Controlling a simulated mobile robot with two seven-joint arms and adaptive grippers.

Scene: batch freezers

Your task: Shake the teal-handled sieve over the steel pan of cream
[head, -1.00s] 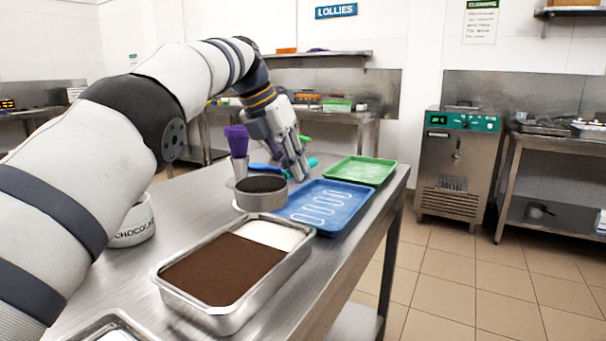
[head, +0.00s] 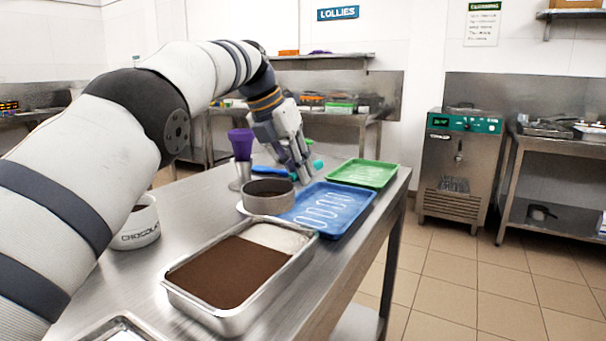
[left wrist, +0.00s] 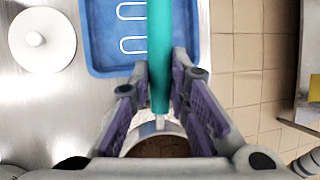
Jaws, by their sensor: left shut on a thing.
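My left gripper (head: 303,180) is shut on the teal handle (left wrist: 160,55) of the sieve. The sieve's round metal drum (head: 268,201) shows at the far end of the steel pan (head: 240,320) in the head view, with brown powder inside. It looks level; its height and how far it overlaps the pan are hard to tell. In the left wrist view the drum (left wrist: 166,129) is partly hidden by the gripper. Most of the pan's surface is brown (head: 228,273); its far right part is pale cream (head: 278,237), lightly greyed. My right gripper is not in view.
A blue tray (head: 345,213) with white loops and a green tray (head: 365,173) lie beyond the pan. A purple-topped cup (head: 241,143), a white lid (left wrist: 60,55) and a white chocolate tub (head: 142,229) stand close by. The table's right edge borders open floor.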

